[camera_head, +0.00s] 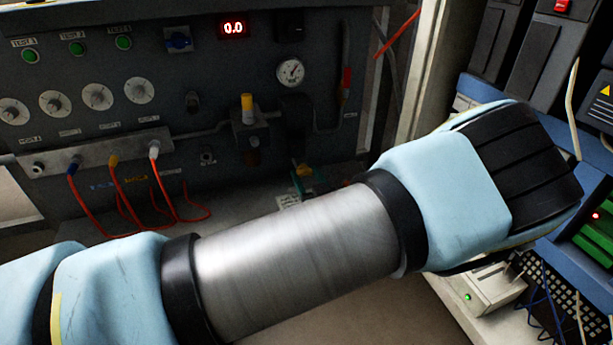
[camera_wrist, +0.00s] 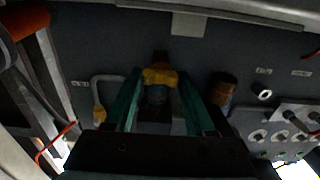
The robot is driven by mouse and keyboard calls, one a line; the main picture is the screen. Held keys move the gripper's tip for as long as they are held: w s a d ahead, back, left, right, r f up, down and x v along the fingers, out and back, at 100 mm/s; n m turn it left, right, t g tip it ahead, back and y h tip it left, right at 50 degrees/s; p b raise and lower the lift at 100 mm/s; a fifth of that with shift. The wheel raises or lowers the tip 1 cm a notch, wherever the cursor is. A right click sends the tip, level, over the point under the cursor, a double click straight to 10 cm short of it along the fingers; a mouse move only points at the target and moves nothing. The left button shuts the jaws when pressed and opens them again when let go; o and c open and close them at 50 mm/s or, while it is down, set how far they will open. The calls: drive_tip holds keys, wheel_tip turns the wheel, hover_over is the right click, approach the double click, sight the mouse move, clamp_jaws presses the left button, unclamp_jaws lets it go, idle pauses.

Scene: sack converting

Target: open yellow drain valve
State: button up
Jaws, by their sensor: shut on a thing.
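The yellow drain valve (camera_wrist: 160,75) shows in the wrist view between the two green fingers of my gripper (camera_wrist: 158,88). The fingers are shut on its yellow handle, one on each side. In the head view the yellow drain valve (camera_head: 302,168) is a small yellow patch low on the dark panel, beside a bit of my green gripper (camera_head: 312,181). My arm crosses the foreground and hides the rest of the gripper. The exact turn of the handle is hard to tell.
Red hoses (camera_head: 118,183) hang from a manifold (camera_head: 95,152) at left. Equipment stands close at right.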

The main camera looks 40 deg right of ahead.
clamp_jaws()
drive_tip(key=shift+n, duration=0.4)
drive_tip(key=n, duration=0.6)
drive_tip(key=shift+n, duration=0.3)
drive_tip(key=n, duration=0.6)
drive_tip(key=shift+b, duration=0.35)
drive_tip(key=shift+n, duration=0.4)
drive_tip(key=o, duration=0.9)
unclamp_jaws()
drive_tip(key=shift+c, duration=0.2)
